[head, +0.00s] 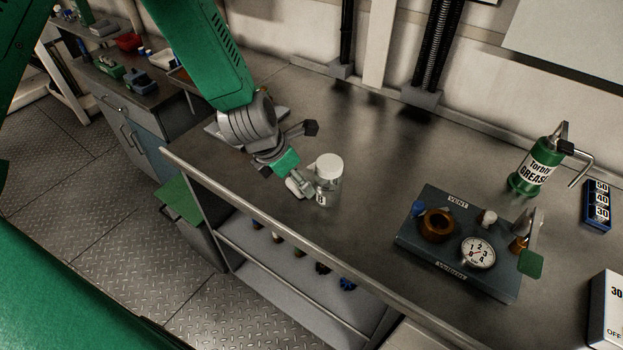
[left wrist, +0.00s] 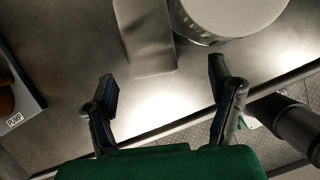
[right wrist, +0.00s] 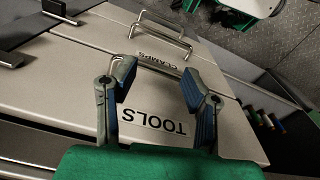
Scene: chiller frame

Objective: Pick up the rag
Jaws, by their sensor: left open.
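A flat grey piece that looks like the rag (left wrist: 148,38) lies on the bench at the top middle of the left wrist view. It is beside a white round jar lid (left wrist: 235,14). My left gripper (left wrist: 165,88) is open and empty, with the grey piece ahead of the gap between its fingers. In the head view my left gripper (head: 302,157) is low over the bench, close to the left of the clear jar (head: 328,190). I cannot clearly make out the rag there. My right gripper (right wrist: 160,85) is open and empty above drawer fronts.
A block with a gauge (head: 410,245) stands right of the jar, and a green grease can (head: 530,172) is behind it. A panel marked PUMP (left wrist: 22,105) is at the left in the left wrist view. The drawers (right wrist: 190,65) have bar handles. The middle bench top is clear.

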